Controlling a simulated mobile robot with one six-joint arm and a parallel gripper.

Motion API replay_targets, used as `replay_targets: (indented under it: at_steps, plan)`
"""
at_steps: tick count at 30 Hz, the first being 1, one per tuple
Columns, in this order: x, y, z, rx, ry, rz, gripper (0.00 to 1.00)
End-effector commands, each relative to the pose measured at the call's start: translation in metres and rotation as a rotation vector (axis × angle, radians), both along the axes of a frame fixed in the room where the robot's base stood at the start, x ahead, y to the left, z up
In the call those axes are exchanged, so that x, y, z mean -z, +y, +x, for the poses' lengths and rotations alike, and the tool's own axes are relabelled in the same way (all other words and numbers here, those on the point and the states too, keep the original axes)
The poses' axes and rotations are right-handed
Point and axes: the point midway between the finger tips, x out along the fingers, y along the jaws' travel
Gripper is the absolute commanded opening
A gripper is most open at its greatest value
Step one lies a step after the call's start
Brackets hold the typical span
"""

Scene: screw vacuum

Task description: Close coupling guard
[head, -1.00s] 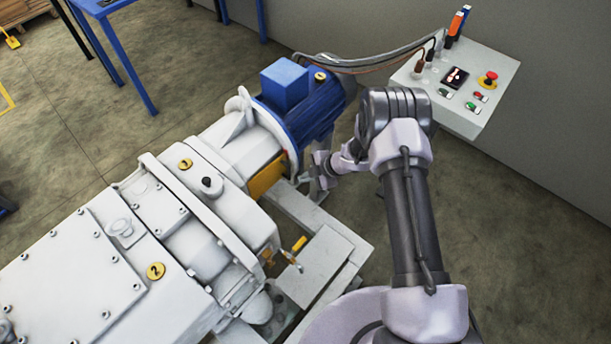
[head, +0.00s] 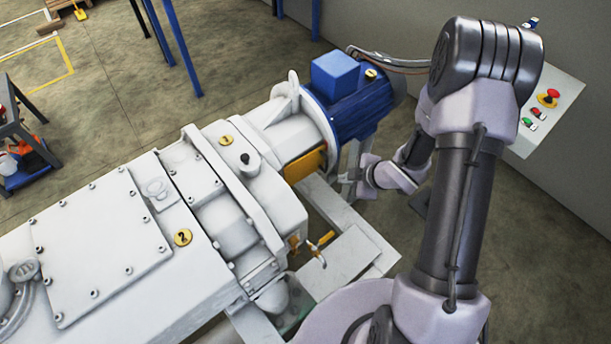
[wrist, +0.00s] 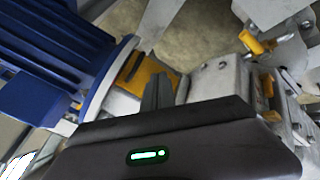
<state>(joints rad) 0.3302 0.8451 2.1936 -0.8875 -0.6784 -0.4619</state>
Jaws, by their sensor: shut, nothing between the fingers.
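The yellow coupling guard (head: 305,165) sits between the blue motor (head: 350,105) and the white pump body. In the wrist view the guard (wrist: 143,80) lies just beyond the fingers, beside the motor's flange. I cannot tell how far it stands open. My gripper (head: 347,187) is at the near side of the guard, below the motor. In the wrist view its dark fingers (wrist: 158,92) are together with nothing between them. They overlap the guard in the picture; contact cannot be made out.
The white pump body (head: 130,240) fills the left. A yellow-handled valve (head: 324,241) stands out near the base frame (head: 350,262). A control box (head: 550,105) with a red button is on the wall at right. Open floor lies beyond the motor.

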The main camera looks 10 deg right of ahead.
Motion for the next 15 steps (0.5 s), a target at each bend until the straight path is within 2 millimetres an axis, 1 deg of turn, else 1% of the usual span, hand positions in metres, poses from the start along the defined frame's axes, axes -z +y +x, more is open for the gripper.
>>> replay_targets:
  at_steps: [12, 14, 15]
  plan:
    - [0.071, 0.03, 0.042, -0.005, 0.0, 0.001, 0.0]
    - [0.081, 0.035, 0.048, -0.006, -0.001, 0.0, 0.0]
    - [0.079, 0.034, 0.056, -0.005, -0.004, 0.001, 0.0]
